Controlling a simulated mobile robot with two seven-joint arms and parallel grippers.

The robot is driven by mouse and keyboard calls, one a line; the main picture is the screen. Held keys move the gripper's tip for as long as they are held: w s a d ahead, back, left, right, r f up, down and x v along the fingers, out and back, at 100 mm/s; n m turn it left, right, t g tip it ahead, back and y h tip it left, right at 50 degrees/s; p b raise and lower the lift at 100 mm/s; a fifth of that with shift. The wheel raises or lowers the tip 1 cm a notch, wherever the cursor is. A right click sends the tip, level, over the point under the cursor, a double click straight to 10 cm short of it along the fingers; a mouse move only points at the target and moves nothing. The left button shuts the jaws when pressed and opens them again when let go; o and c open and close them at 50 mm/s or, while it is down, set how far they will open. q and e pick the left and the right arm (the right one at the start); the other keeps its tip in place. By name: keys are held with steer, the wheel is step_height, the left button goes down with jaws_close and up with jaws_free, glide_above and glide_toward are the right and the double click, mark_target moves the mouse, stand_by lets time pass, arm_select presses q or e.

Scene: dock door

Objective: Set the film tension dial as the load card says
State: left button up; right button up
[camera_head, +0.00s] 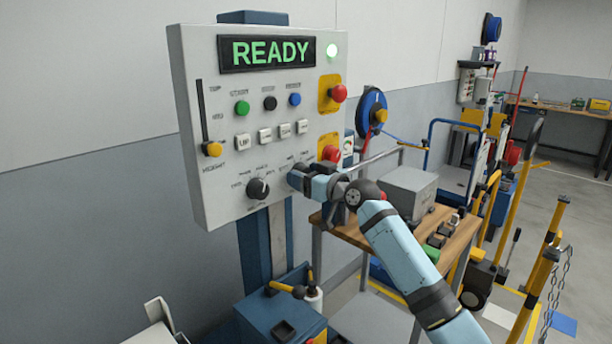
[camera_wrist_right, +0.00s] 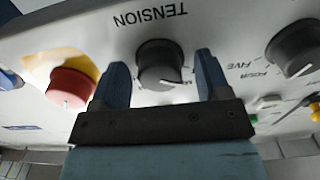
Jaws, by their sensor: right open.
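The film tension dial (camera_wrist_right: 160,62) is a dark round knob under an upside-down "TENSION" label in the right wrist view. A light pointer line shows on its face, toward the picture's lower right; its scale words there are mostly covered or too small to read. My right gripper (camera_wrist_right: 161,66) is open, one blue finger on each side of the dial, with visible gaps to it. In the head view my right gripper (camera_head: 298,178) is at the panel's lower right and hides the dial. I cannot make out a load card. My left gripper is not in view.
The grey control panel (camera_head: 222,120) shows "READY" on its display (camera_head: 267,53). A second dark dial (camera_head: 258,188) sits left of my gripper. A red button (camera_head: 330,153) is close above it, another (camera_head: 339,94) higher. A wooden-topped table (camera_head: 462,235) stands to the right.

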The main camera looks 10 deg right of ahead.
steer(key=c, duration=0.9)
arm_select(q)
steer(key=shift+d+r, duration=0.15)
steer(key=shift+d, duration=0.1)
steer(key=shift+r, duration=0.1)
